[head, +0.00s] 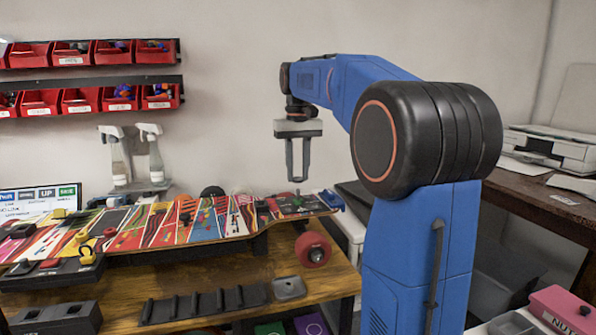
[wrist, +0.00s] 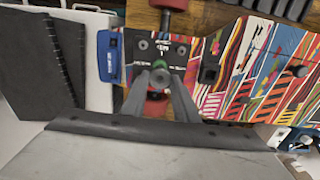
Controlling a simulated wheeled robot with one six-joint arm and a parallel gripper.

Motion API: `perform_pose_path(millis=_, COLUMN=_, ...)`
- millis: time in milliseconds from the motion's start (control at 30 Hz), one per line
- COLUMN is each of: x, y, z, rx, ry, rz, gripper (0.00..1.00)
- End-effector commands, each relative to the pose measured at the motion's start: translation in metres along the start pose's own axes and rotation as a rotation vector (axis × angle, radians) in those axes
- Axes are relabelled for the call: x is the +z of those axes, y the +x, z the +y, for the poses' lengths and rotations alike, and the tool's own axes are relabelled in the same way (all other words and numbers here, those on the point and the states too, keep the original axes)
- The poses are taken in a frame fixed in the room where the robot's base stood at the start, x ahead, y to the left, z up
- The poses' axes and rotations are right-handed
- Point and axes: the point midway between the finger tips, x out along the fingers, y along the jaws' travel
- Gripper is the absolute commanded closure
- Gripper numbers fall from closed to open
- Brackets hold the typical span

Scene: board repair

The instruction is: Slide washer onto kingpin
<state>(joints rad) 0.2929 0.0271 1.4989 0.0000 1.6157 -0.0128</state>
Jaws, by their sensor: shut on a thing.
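My gripper (head: 297,178) points straight down above the right end of the patterned skateboard deck (head: 225,220). In the wrist view its fingers (wrist: 160,72) close on a small grey round part that looks like the washer (wrist: 160,65). The washer is too small to make out in the head view.
A blue item (head: 331,199) lies beside that end. A slotted black rack (head: 205,303) and a grey dish (head: 289,288) are on the wooden bench. Red bins (head: 90,100) line the wall. Space above the deck is clear.

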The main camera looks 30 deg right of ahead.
Motion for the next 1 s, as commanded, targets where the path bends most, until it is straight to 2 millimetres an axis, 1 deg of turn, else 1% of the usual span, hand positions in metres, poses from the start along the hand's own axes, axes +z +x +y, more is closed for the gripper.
perform_pose_path(millis=367, x=0.000, y=0.001, z=0.000, rx=0.000, ry=0.000, rz=0.000, gripper=0.90)
perform_pose_path(millis=700, x=0.000, y=0.011, z=0.000, rx=0.000, ry=0.000, rz=0.000, gripper=0.90)
perform_pose_path(millis=1000, x=0.000, y=0.012, z=0.000, rx=0.000, ry=0.000, rz=0.000, gripper=0.90)
